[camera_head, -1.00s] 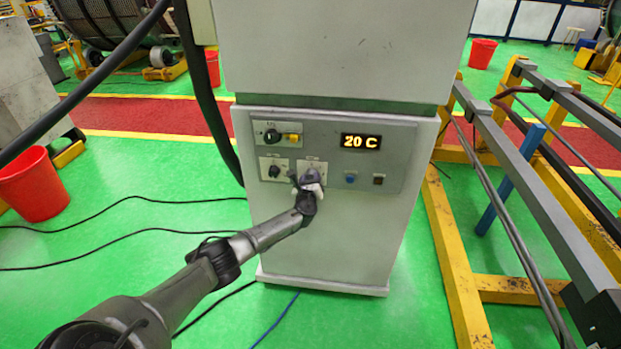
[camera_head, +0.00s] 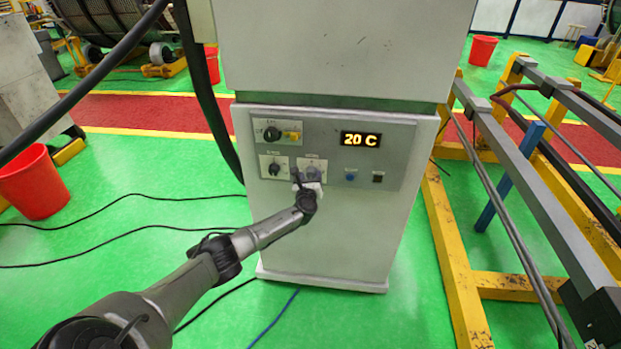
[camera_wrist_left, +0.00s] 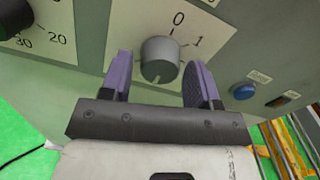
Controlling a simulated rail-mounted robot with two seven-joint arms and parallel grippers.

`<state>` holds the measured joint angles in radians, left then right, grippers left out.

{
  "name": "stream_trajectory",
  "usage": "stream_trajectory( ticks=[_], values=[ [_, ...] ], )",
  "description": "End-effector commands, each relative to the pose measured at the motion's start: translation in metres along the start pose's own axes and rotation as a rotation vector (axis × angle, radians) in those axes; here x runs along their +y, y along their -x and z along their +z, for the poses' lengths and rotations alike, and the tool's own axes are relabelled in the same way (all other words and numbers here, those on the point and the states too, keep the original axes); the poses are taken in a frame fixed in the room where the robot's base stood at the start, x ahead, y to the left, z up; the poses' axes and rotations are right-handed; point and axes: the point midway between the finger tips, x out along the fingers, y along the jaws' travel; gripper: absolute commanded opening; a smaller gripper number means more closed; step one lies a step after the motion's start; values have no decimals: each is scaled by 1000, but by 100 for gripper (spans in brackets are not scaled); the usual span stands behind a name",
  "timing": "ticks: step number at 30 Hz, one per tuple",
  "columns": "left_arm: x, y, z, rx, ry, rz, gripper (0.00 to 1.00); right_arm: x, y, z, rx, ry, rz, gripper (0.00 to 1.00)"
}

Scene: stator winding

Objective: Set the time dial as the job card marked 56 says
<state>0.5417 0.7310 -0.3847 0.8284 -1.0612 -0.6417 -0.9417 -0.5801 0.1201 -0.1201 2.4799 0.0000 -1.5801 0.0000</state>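The front panel (camera_head: 400,140) of the grey cabinet carries several dials. My left gripper (camera_head: 309,176) is at the lower right dial and partly hides it. In the left wrist view, my left gripper (camera_wrist_left: 160,85) is open, with a purple finger on each side of a round grey knob (camera_wrist_left: 160,58). Gaps show between knob and fingers. The knob's scale shows 0 and 1; a pale line shows on its near side. The lower left dial (camera_head: 274,170) has a black knob; its scale shows 20 and 30 in the wrist view. Dial names are too small to read. No job card is visible.
A lit display (camera_head: 361,140) reads 20 C. A blue button (camera_head: 351,177) and a dark switch (camera_head: 378,179) sit right of the dials. A black knob (camera_head: 272,134) is above. A yellow-and-grey rack (camera_head: 510,190) stands at the right; a red bucket (camera_head: 35,182) at the left.

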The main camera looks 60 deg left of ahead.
Motion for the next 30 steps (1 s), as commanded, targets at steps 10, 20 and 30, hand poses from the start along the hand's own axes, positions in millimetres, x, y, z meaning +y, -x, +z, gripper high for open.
stream_trajectory(
  ticks=[10,20,30],
  values=[
    [0,0,1,-1,1,0,67,2,0,0,-1,5,4,67],
    [-1,31,4,2,-1,-3,67,1,19,-6,0,1,1,67],
    [0,92,1,2,0,-3,67,0,34,-11,1,-5,-4,67]
  ],
)
